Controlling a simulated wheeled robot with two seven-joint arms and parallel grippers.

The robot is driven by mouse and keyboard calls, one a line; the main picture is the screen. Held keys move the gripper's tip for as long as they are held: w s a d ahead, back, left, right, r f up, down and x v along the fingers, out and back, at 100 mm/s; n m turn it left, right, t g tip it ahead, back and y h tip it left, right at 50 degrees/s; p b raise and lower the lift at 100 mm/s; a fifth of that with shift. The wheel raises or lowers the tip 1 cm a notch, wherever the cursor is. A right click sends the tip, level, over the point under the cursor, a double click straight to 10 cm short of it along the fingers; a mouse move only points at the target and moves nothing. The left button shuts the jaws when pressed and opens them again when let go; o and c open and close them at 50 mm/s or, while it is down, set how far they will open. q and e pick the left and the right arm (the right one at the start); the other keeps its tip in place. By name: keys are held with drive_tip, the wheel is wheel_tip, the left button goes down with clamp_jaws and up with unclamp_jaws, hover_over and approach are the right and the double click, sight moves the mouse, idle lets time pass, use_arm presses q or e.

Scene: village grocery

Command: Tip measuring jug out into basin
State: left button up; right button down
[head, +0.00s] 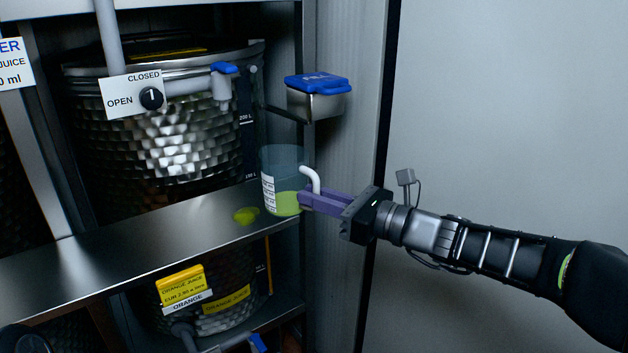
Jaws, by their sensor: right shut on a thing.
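The measuring jug (282,163) is clear with a bluish tint, a white scale and a white handle. Green liquid (285,203) fills its lower part. It is about upright at the right end of the metal shelf; I cannot tell whether it touches the shelf. My right gripper (309,200), with purple fingers, is shut on the jug at its handle side, reaching in from the right. I cannot make out a basin in this view. My left gripper is not in view.
A dimpled steel tank (165,150) with a blue-handled tap (223,70) stands behind the metal shelf (120,240). A green patch (246,215) shows on the shelf. A blue-lidded metal box (318,97) hangs above the jug. A lower tank carries orange juice labels (182,287).

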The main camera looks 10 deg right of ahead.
drive_tip(key=s+d+f+g, duration=0.1)
drive_tip(key=s+f, duration=0.2)
drive_tip(key=f, duration=0.7)
drive_tip(key=s+d+f+n+y, duration=0.1)
drive_tip(key=s+d+f, duration=0.1)
drive_tip(key=f, duration=0.8)
drive_tip(key=s+d+f+g+y, duration=0.1)
drive_tip(key=s+f, duration=0.3)
drive_tip(key=f, duration=0.6)
drive_tip(key=shift+s+d+f+n+g, duration=0.2)
drive_tip(key=shift+s+d+n+g, duration=0.15)
drive_tip(key=shift+d, duration=0.25)
drive_tip(key=shift+s+a, duration=0.1)
drive_tip(key=shift+r, duration=0.25)
